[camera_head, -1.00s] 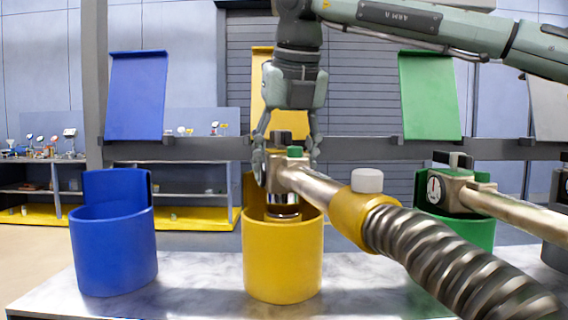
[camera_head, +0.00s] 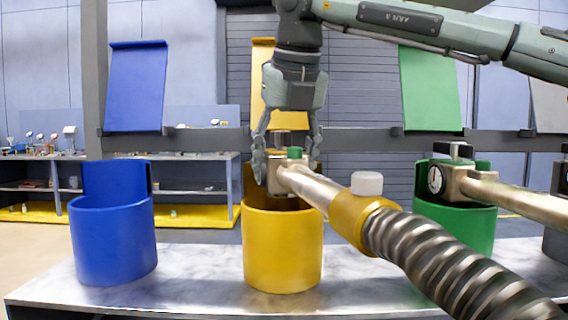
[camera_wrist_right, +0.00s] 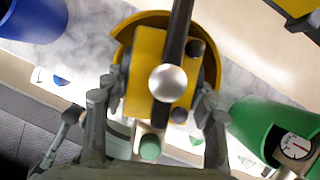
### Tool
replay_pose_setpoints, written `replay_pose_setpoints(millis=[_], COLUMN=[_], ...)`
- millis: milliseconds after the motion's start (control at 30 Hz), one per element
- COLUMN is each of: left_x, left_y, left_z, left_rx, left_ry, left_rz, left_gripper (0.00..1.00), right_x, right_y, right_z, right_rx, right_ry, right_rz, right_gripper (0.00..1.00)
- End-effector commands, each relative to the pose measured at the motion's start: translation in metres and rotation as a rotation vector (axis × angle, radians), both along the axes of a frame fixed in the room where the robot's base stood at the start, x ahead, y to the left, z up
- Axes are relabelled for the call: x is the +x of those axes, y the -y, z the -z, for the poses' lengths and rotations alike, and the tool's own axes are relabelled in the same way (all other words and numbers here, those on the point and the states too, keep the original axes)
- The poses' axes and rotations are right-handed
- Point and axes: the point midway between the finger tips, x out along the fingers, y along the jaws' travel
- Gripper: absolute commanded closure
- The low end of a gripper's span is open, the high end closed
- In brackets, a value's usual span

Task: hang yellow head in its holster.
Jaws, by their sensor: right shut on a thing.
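The yellow head, a metal valve body (camera_head: 284,172) with a green cap and a yellow collar (camera_head: 352,222) on its hose pipe, is upright at the mouth of the yellow holster (camera_head: 283,250). Its lower nozzle is inside the holster, hidden by the front wall; I cannot tell whether it rests on anything. My right gripper (camera_head: 287,158) comes down from above and is shut on the head. In the right wrist view, the fingers (camera_wrist_right: 158,110) stand on either side of the yellow-topped head (camera_wrist_right: 158,75), with the yellow holster rim (camera_wrist_right: 128,32) curving around it. My left gripper is not in view.
A blue holster (camera_head: 113,242) stands empty at left. A green holster (camera_head: 455,222) at right holds another head with a gauge (camera_head: 436,180). All stand on a pale bench (camera_head: 200,280). A ribbed hose (camera_head: 450,260) runs to the lower right. A grey rail (camera_head: 365,143) crosses behind.

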Motion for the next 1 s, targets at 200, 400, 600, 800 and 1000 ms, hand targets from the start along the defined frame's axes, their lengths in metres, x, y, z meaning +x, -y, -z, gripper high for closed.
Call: replay_pose_setpoints(millis=[200,400,600,800,1000], left_x=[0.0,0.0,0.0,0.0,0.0], left_y=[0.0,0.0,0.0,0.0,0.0], left_z=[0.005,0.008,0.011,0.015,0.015], left_rx=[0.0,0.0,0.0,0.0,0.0], left_ry=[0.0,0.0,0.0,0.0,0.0], left_rz=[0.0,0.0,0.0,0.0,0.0], left_gripper=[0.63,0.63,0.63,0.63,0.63], right_x=[0.0,0.0,0.0,0.0,0.0], right_y=[0.0,0.0,0.0,0.0,0.0], right_z=[0.006,0.01,0.014,0.019,0.02], right_rx=[0.0,0.0,0.0,0.0,-0.001], right_ry=[0.0,0.0,0.0,0.0,-0.001], right_rz=[0.0,0.0,0.0,0.0,0.0], right_gripper=[1.0,1.0,1.0,1.0,0.36])
